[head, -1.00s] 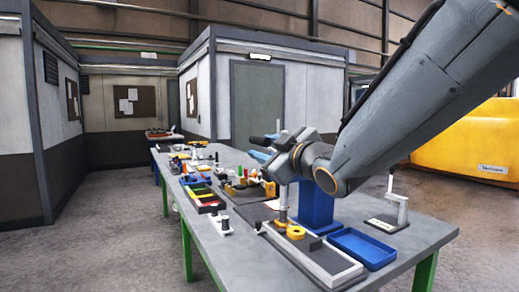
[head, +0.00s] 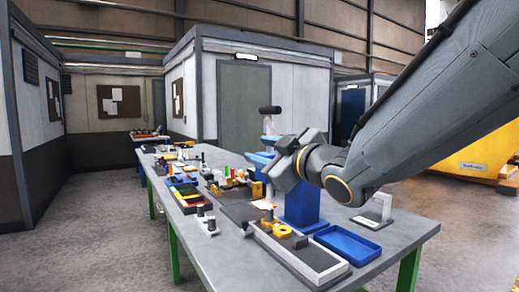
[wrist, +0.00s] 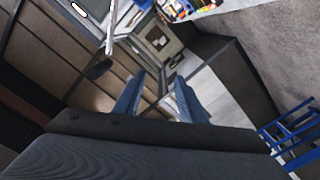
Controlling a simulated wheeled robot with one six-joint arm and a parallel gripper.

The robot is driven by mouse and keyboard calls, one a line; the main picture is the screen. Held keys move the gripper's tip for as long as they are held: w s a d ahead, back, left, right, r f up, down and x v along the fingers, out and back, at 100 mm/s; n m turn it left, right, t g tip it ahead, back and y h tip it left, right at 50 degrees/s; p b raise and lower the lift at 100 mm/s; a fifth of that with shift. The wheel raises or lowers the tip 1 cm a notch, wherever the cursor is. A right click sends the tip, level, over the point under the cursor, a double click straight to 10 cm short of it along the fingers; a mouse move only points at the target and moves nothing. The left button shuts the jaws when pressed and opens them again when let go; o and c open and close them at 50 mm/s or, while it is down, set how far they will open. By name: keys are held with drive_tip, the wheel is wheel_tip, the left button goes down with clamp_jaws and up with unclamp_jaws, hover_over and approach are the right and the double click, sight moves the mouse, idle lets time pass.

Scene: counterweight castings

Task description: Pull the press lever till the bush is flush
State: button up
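The blue press (head: 301,206) stands on the bench, partly behind my gripper. Its lever shows as a pale rod with a black handle (head: 270,110), above and slightly right of my blue fingertips (head: 261,158). In the wrist view my gripper (wrist: 158,82) has its two blue fingers apart, with nothing between them. A pale rod (wrist: 110,28) is beyond the fingers at upper left there; I cannot tell whether it is the lever. The bush is too small to make out, so its seating cannot be seen.
A blue tray (head: 347,243) and a dark grey tray (head: 296,252) with a yellow ring (head: 277,230) lie at the front of the bench (head: 215,250). Several bins and small parts crowd its left side. A pale stand (head: 381,209) is at right.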

drive_tip(key=p+v, duration=0.2)
drive_tip(key=v, duration=0.5)
drive_tip(key=shift+s+d, duration=0.2)
drive_tip(key=shift+s, duration=0.05)
idle(0.5)
drive_tip(key=w+d+f+m+g+h, duration=0.15)
drive_tip(key=d+f+m+h, duration=0.25)
drive_tip(key=d+f, duration=0.45)
drive_tip(key=d+f+m+g+h, duration=0.3)
drive_tip(key=d+f+m+h, duration=0.15)
drive_tip(key=f, duration=0.65)
drive_tip(key=s+d+f+m+g+h, duration=0.1)
drive_tip(key=s+d+f+m+g, duration=0.1)
drive_tip(key=s+f+g, duration=0.3)
drive_tip(key=s+d+f+m+g+h, duration=0.1)
drive_tip(key=s+d+f+m+g, duration=0.2)
drive_tip(key=s+f, duration=0.7)
drive_tip(key=shift+s+d+m+g, duration=0.35)
drive_tip(key=shift+s+m+g, duration=0.2)
drive_tip(key=shift+s+g, duration=0.3)
drive_tip(key=shift+w, duration=0.1)
